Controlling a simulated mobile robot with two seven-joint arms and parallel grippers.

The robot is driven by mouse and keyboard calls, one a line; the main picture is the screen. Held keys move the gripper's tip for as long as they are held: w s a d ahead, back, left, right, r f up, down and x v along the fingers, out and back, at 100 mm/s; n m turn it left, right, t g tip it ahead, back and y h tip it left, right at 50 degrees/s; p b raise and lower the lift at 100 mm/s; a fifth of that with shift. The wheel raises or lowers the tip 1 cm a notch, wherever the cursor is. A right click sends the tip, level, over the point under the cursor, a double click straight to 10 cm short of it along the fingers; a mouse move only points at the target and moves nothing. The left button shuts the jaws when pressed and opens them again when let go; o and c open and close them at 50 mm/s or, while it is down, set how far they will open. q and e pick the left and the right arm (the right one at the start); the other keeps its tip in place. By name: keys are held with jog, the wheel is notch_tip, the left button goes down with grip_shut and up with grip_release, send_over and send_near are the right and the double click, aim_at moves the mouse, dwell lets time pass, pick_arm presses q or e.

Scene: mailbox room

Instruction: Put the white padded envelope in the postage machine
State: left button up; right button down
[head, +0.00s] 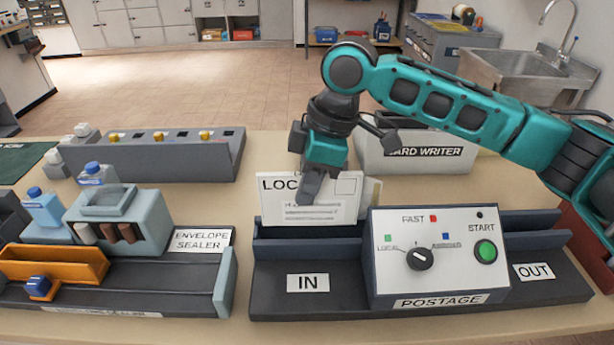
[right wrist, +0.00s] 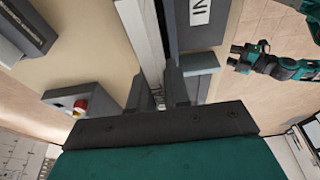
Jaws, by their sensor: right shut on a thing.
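The white padded envelope (head: 345,210), marked with "LOC" and printed lines, stands upright at the IN side of the postage machine (head: 440,250). Its lower edge is at the dark blue channel wall; I cannot tell whether it touches the channel floor. My right gripper (head: 309,188) is shut on the envelope from above, with one finger across its front. In the right wrist view, a pale edge of the envelope (right wrist: 153,55) runs from between my right fingers (right wrist: 172,92). My left gripper (right wrist: 237,58) shows small in that view, apart from the envelope, with its fingers apart.
The envelope sealer (head: 120,230) stands left of the postage machine. A grey holder with yellow-handled things (head: 160,155) is behind it. Bare tabletop lies between sealer and machine.

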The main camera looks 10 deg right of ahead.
aim_at(302, 224)
dwell(0.3)
jog(key=shift+f, duration=0.2)
jog(key=shift+f, duration=0.45)
jog(key=shift+f+b, duration=0.35)
jog(key=shift+f, duration=0.5)
jog(key=shift+f, duration=1.45)
jog(key=c, duration=1)
grip_release()
jog(key=shift+r, duration=0.1)
